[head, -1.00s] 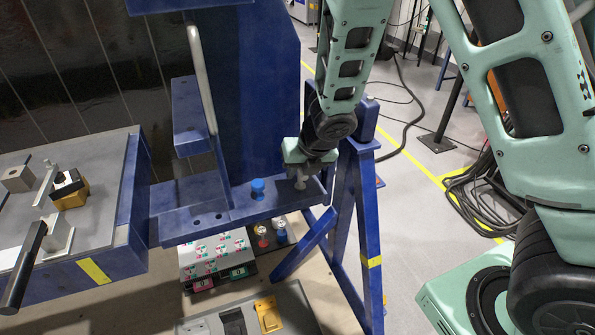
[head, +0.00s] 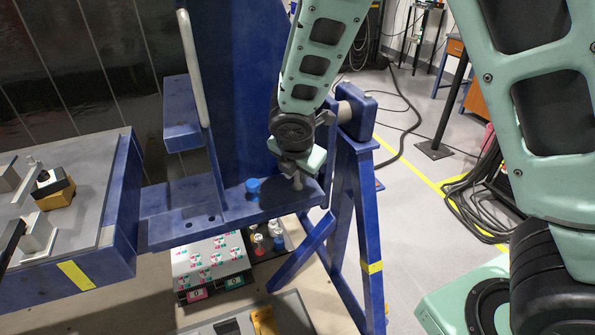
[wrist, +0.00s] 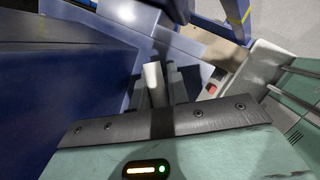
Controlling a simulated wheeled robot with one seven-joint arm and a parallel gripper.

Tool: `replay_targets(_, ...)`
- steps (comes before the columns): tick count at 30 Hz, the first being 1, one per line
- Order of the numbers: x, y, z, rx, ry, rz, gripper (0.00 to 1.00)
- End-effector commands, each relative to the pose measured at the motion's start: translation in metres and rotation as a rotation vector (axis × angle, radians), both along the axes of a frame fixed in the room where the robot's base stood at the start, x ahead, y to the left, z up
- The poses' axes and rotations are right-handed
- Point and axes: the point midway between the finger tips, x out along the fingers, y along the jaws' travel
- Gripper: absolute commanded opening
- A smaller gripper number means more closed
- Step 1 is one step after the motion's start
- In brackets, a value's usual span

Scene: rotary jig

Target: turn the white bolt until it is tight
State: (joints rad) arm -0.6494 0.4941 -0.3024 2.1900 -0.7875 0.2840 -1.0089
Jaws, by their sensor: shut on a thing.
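The white bolt (head: 297,182) stands upright near the right end of the blue ledge, under my gripper. My gripper (head: 296,172) points down at it from above and is shut on its upper part. In the wrist view the pale bolt (wrist: 153,78) shows between the dark fingers (wrist: 158,92). The fingers hide part of the bolt, and its thread cannot be seen. A blue bolt (head: 253,187) stands on the same ledge, just left of my gripper and apart from it.
The blue jig ledge (head: 170,232) has empty holes left of the bolts. A tall blue upright plate (head: 225,90) rises behind, close to my arm. A blue support stand (head: 364,220) is close on the right. A grey worktable (head: 85,215) stands left.

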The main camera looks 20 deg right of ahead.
Motion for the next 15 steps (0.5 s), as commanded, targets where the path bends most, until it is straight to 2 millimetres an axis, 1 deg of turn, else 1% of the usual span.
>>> replay_targets(15, -0.0035, -0.0019, 0.0025, 0.002, -0.001, -0.49, 0.0)
